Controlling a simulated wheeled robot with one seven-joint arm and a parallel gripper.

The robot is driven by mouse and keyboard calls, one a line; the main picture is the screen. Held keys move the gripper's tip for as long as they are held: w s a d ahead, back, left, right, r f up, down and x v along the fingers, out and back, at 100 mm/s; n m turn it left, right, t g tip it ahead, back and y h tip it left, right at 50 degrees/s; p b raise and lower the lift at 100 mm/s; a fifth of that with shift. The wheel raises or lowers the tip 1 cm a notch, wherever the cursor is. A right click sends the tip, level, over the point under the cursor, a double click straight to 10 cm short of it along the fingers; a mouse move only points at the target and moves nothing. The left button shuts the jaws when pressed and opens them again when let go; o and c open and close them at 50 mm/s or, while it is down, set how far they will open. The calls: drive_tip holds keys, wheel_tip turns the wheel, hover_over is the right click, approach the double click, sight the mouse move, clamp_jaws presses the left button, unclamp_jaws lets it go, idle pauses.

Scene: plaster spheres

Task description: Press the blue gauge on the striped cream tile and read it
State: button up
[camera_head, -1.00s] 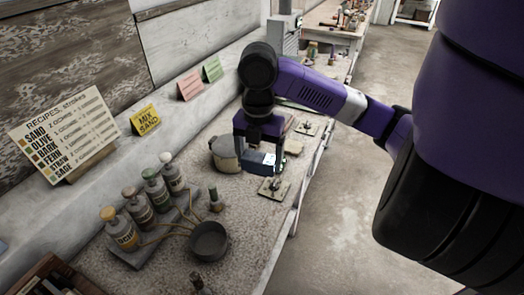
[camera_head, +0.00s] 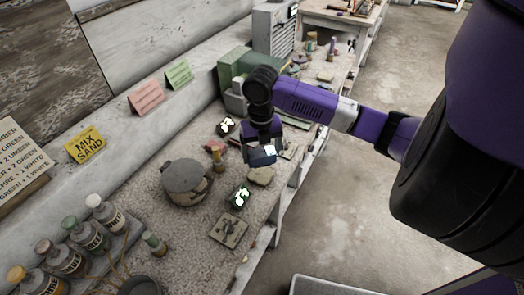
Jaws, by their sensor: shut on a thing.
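My gripper (camera_head: 262,158) is shut on a small blue gauge (camera_head: 268,151) with a pale, lit face. It holds the gauge over the right part of the bench, close to a cream slab (camera_head: 261,175); I cannot tell whether they touch. Another flat tile (camera_head: 229,231) with a dark mark lies nearer, by the bench's front edge. Stripes are too small to make out on either. A dark gauge-like device with a lit face (camera_head: 239,195) lies between them, and a similar one (camera_head: 226,126) lies farther back. The held gauge's reading is not legible.
A lidded grey pot (camera_head: 185,181) stands left of my gripper, and a yellowish-topped stamp (camera_head: 217,153) between them. Labelled bottles (camera_head: 106,213) stand at the near left. A green box (camera_head: 234,70) stands behind my arm.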

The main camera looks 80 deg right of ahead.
drive_tip(key=shift+w+d+n, duration=0.1)
drive_tip(key=shift+d+n, duration=0.2)
drive_tip(key=shift+f+n, duration=0.1)
drive_tip(key=shift+n, duration=0.2)
drive_tip(key=shift+f+b, duration=2)
drive_tip(key=shift+f, duration=0.9)
drive_tip(key=shift+f+b, duration=0.55)
drive_tip(key=shift+f, duration=0.05)
drive_tip(key=shift+r, duration=0.1)
drive_tip(key=shift+r+p, duration=2.35)
drive_tip(key=shift+r, duration=1.15)
